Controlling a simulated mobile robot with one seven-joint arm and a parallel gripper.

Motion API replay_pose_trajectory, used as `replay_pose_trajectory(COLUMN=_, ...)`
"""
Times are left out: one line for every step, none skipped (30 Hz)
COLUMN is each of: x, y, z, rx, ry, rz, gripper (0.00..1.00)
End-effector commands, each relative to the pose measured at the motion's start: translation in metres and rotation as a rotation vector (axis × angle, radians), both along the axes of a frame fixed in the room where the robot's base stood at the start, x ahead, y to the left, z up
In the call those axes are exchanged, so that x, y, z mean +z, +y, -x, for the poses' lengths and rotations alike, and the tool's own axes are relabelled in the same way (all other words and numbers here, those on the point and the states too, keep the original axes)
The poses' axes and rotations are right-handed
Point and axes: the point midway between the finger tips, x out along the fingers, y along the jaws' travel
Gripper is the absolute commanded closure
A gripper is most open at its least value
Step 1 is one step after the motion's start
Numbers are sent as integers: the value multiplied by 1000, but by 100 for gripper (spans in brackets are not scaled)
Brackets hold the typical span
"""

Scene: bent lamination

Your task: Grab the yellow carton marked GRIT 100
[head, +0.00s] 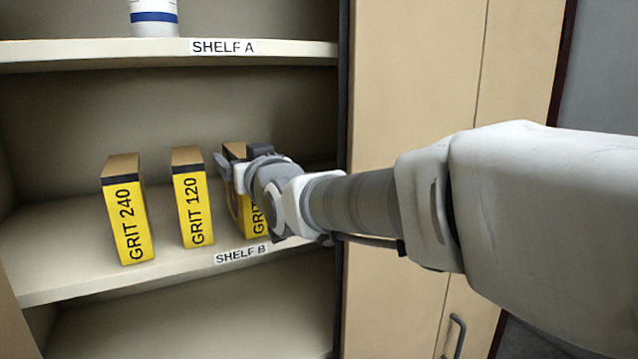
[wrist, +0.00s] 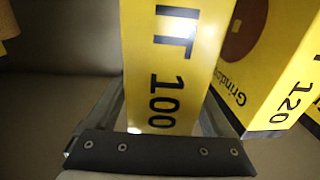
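The yellow GRIT 100 carton (head: 242,213) stands upright on shelf B, at the right of a row of cartons. In the head view my gripper (head: 232,172) is at it, and my wrist covers much of its front. In the wrist view the carton (wrist: 168,70) shows the letters "IT 100" and reaches down between my two fingers (wrist: 163,108). The fingers are spread wide, one along each side of the carton. Whether either finger touches it is hard to tell.
The GRIT 120 carton (head: 193,205) stands close to the left, and also shows at the right of the wrist view (wrist: 275,75). The GRIT 240 carton (head: 128,215) is farther left. Shelf A (head: 100,52) is above; a cabinet panel (head: 410,90) is at the right.

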Motion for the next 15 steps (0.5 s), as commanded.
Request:
replay_pose_trajectory(x=0, y=0, z=0, rx=0, ry=0, rz=0, gripper=26)
replay_pose_trajectory(x=0, y=0, z=0, rx=0, ry=0, rz=0, gripper=31)
replay_pose_trajectory(x=0, y=0, z=0, rx=0, ry=0, rz=0, gripper=38)
replay_pose_trajectory(x=0, y=0, z=0, rx=0, ry=0, rz=0, gripper=44)
replay_pose_trajectory(x=0, y=0, z=0, rx=0, ry=0, rz=0, gripper=49)
replay_pose_trajectory(x=0, y=0, z=0, rx=0, ry=0, rz=0, gripper=56)
replay_pose_trajectory(x=0, y=0, z=0, rx=0, ry=0, rz=0, gripper=62)
replay_pose_trajectory(x=0, y=0, z=0, rx=0, ry=0, rz=0, gripper=67)
replay_pose_trajectory(x=0, y=0, z=0, rx=0, ry=0, rz=0, gripper=74)
replay_pose_trajectory(x=0, y=0, z=0, rx=0, ry=0, rz=0, gripper=80)
replay_pose_trajectory(x=0, y=0, z=0, rx=0, ry=0, rz=0, gripper=85)
replay_pose_trajectory(x=0, y=0, z=0, rx=0, ry=0, rz=0, gripper=92)
replay_pose_trajectory(x=0, y=0, z=0, rx=0, ry=0, rz=0, gripper=98)
replay_pose_trajectory(x=0, y=0, z=0, rx=0, ry=0, rz=0, gripper=100)
replay_pose_trajectory(x=0, y=0, z=0, rx=0, ry=0, rz=0, gripper=100)
